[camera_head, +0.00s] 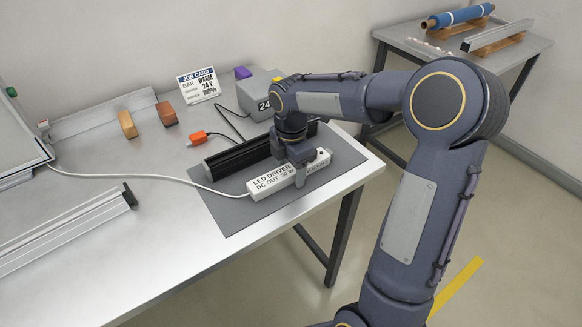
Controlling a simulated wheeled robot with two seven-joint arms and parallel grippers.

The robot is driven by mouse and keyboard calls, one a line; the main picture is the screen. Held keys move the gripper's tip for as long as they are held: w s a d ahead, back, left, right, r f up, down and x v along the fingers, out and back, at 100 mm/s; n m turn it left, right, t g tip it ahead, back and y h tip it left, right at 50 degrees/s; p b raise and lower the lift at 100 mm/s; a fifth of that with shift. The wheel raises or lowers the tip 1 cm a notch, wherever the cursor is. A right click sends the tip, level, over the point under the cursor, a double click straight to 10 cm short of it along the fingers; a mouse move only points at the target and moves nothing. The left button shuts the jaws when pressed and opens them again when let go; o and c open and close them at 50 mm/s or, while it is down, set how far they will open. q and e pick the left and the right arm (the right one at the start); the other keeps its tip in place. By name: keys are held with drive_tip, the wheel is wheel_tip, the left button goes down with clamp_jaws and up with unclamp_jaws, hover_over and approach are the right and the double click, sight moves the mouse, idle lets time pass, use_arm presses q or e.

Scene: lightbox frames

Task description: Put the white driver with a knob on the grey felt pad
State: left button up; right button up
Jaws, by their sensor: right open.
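The white driver (268,184), lettered "LED DRIVER DC OUT 30 W", lies on the grey felt pad (232,217) near the table's right end. A small dark spot shows at its right end; I cannot tell whether it is the knob. My right gripper (299,172) is over the driver's right half, pointing down. It is open, with one finger in front of the driver's near side; the other finger is hidden. The gripper covers part of the driver. My left gripper is not in view.
A black finned bar (238,157) lies just behind the driver. A grey box (259,94), a job card (198,85), an orange connector (197,138) and wooden blocks (127,124) stand farther back. A white cable (130,179) runs left from the driver.

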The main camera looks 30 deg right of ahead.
sight(291, 169)
wheel_tip(291, 169, up, 12)
drive_tip(key=p, duration=0.2)
drive_tip(key=s+a+f+m+t+y, duration=0.2)
drive_tip(key=s+a+m, duration=0.1)
drive_tip(key=s+m, duration=0.7)
drive_tip(key=s+a+f+m+t+y, duration=0.1)
drive_tip(key=s+a+f+m+t, duration=0.2)
drive_tip(key=s+m, duration=0.7)
drive_tip(key=shift+s+a+f+m+t+y, duration=0.15)
drive_tip(key=shift+s+a+m+t+y, duration=0.2)
drive_tip(key=shift+s+a, duration=0.5)
drive_tip(key=shift+s+d, duration=0.2)
wheel_tip(291, 169, up, 4)
drive_tip(key=p, duration=0.4)
drive_tip(key=shift+r, duration=0.25)
